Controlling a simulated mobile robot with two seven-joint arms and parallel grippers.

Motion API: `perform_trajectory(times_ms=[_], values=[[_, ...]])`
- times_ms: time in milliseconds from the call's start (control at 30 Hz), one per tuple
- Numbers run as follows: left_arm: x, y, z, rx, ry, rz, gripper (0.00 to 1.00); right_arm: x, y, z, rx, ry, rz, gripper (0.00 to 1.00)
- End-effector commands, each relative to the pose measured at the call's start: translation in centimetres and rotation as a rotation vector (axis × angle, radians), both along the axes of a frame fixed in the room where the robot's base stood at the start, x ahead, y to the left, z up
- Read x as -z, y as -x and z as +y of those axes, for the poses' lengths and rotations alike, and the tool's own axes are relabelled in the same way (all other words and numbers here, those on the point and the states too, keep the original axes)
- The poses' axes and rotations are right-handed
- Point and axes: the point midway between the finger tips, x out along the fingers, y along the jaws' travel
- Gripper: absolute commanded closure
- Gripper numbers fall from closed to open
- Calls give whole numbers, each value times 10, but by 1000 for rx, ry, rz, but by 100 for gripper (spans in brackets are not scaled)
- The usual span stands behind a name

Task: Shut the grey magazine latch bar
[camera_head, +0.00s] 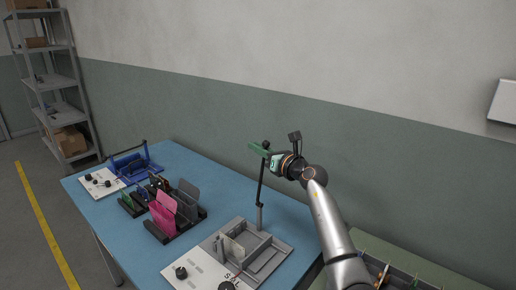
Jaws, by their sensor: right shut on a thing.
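The grey magazine (270,262) stands at the front right of the blue table, with a pale upright plate (231,248) in it. Its latch bar (261,183) is a thin dark rod on a grey post at the magazine's back edge. The bar stands nearly upright, raised well clear of the magazine, with a dark knob at its top. My right gripper (262,151) comes in from the right and is shut at the bar's upper end, just below the knob. Green parts show at its fingers; the exact contact is too small to make out. My left gripper is out of view.
A dark rack (174,230) with pink and grey plates stands left of the magazine. A blue magazine (132,163) and a white panel (101,183) are at the far left. A white panel with black knobs (196,270) adjoins the grey magazine. Blue tabletop (222,190) behind is clear.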

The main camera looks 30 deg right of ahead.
Motion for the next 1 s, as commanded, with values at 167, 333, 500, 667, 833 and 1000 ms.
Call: perform_trajectory(times_ms=[167,333,500,667,833,1000], values=[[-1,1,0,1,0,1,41,0,1,2,0,11,-3,100],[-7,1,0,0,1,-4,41,-2,5,11,-1,61,-22,100],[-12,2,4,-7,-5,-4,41,-3,12,28,-1,159,-62,100],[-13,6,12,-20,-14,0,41,-2,21,48,-2,271,-109,100],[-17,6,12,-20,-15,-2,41,3,29,68,-2,385,-156,100],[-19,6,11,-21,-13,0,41,9,35,84,-1,477,-195,100]])
